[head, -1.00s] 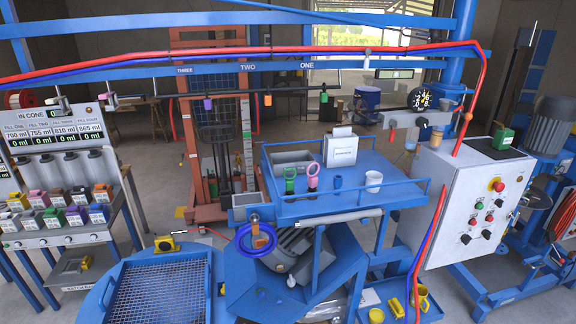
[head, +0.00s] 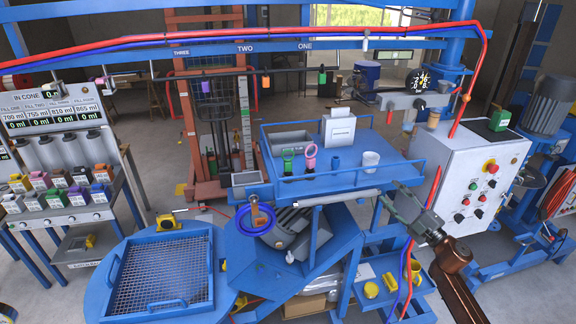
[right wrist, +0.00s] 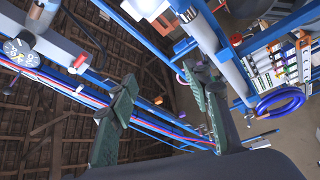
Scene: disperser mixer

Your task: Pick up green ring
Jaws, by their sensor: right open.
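The green ring (head: 288,153) stands upright on the blue tray table (head: 400,174), toward its left front part, just left of a pink ring (head: 310,150). My right gripper (head: 394,194) is open and empty in front of the table's right front corner, to the right of the green ring and apart from it. Its two dark green fingers are spread in the right wrist view (right wrist: 158,75). I cannot make out the green ring in the right wrist view. My left gripper is not in view.
A low rail runs along the table's edges. The control cabinet (head: 478,185) stands to the right. Red and blue hoses hang near my right arm.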

